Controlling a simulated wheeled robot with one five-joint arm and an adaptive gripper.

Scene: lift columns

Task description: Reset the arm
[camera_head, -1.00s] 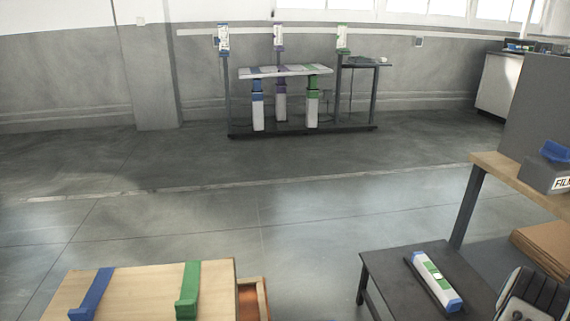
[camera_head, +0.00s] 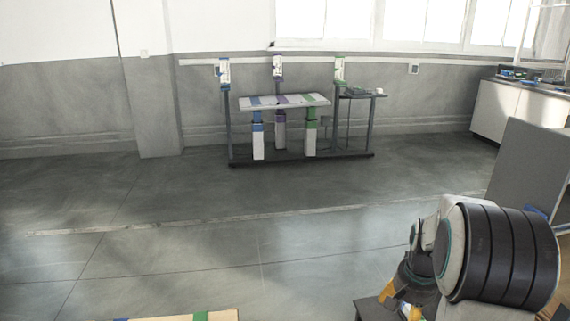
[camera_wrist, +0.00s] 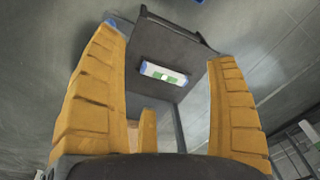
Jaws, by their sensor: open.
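In the head view my arm hides most of that dark table (camera_head: 374,310).
A lift-column rig (camera_head: 300,158) with blue, purple and green columns stands by the far wall. A grey panel (camera_head: 530,165) and a white cabinet (camera_head: 508,110) are at the right. A wooden top (camera_head: 170,317) shows at the bottom edge. The middle floor is clear.

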